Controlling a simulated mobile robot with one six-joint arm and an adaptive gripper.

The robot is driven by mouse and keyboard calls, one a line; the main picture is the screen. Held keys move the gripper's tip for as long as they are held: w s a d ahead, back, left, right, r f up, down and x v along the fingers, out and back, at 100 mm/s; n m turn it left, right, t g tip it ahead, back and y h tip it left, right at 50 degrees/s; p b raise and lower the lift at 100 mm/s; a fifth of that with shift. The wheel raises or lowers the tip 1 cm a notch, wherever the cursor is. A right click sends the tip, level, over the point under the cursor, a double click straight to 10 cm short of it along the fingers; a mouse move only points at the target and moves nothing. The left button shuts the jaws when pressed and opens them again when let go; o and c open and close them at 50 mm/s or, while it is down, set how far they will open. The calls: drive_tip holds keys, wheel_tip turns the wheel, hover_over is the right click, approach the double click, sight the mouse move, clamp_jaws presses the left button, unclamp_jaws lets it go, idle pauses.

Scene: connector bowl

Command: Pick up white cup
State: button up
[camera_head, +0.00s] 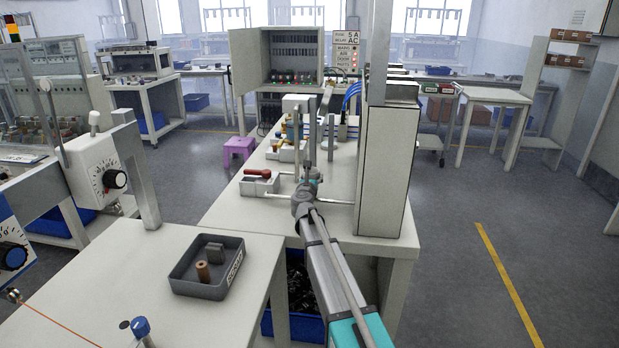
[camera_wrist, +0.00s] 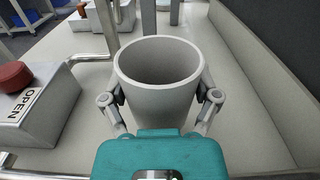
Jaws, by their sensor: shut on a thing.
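The white cup (camera_wrist: 160,103) stands upright and open at the top in the wrist view, and it looks empty. My gripper (camera_wrist: 161,94) is shut on the cup, with one finger against its left side and one against its right. The cup's base is hidden behind my gripper's body, so I cannot tell whether it touches the table. In the head view my gripper (camera_head: 310,172) is over the long white workbench (camera_head: 235,212), and I cannot make out the cup there.
A grey box marked OPEN with a red knob (camera_wrist: 15,76) stands left of the cup. A tall white cabinet (camera_head: 384,170) stands close on the right of my arm. A dark tray (camera_head: 207,288) with small parts sits on the front table.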

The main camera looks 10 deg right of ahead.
drive_tip(key=s+r+p, duration=0.8)
drive_tip(key=s+r, duration=0.1)
drive_tip(key=s, duration=0.4)
drive_tip(key=shift+s+d, duration=0.2)
drive_tip(key=shift+d, duration=0.15)
drive_tip(key=shift+r, duration=0.1)
